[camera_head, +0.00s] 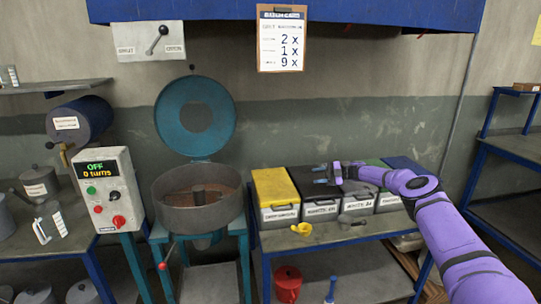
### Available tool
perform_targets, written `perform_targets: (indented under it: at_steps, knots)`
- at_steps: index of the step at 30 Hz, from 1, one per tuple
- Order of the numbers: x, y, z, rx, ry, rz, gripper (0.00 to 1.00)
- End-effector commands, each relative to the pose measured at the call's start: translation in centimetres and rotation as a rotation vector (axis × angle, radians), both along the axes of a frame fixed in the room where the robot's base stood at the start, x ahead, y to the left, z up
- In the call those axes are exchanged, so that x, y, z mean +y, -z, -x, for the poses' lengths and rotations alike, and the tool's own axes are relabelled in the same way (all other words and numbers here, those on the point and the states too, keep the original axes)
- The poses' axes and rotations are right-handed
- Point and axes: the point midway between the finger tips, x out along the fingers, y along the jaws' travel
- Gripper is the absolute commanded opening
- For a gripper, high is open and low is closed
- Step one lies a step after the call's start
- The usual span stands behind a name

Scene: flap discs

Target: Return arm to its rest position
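My purple arm (455,235) reaches in from the lower right over the bench. My gripper (319,175) is at its far end, pointing left above the row of bins. Its two bluish fingers show apart with a gap between them, and no object shows in the gap. It is over the dark-lidded bin (320,210), just right of the yellow-lidded bin (276,190). The arm hides part of the bins at the right. How high the gripper is above the lids is hard to tell.
A yellow scoop (302,229) and a grey scoop (352,220) lie on the bench (335,236) before the bins. Left stand a round mixer (198,197) with raised teal lid (195,116) and a control box (107,190) reading OFF. A clipboard (281,38) hangs above.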

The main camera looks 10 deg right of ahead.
Motion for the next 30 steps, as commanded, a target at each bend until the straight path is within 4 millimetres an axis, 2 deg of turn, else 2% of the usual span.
perform_targets:
  at_steps: [5,7,14,21,30]
  knots:
    - [2.9,-3.7,0.2,0.066,-0.056,0.082,0.38]
    - [4.8,-5.8,0.5,0.116,-0.084,0.143,0.38]
    - [10.5,-12.2,2.9,0.296,-0.132,0.370,0.38]
    - [14.9,-17.6,6.7,0.473,-0.097,0.612,0.38]
    - [17.9,-23.0,12.5,0.672,0.070,0.887,0.38]
